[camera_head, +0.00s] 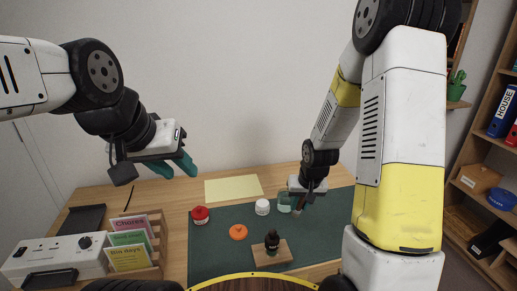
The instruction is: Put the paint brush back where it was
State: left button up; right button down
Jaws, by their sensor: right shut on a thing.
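My right gripper (304,200) is low over the back right of the dark green mat (215,240), beside a pale teal glass jar (284,203). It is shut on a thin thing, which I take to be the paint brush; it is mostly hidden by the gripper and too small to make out. Whether its tip touches the jar or mat cannot be told.
On the mat are a red-lidded jar (200,216), a white-lidded jar (262,207), an orange disc (238,232) and a dark bottle (272,241) on a wooden block (285,254). A yellow sheet (233,187) lies behind. A card holder (157,235) and white device (55,257) stand left.

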jog(key=w+a+r+n+g, duration=0.25)
jog(key=a+n, duration=0.25)
jog(key=a, duration=0.4)
jog(key=shift+g+h, duration=0.25)
jog(key=shift+h, duration=0.25)
jog(key=f, duration=1)
jog(key=shift+w, duration=0.35)
jog(key=shift+f, duration=0.15)
jog(key=c, duration=1.2)
grip_release()
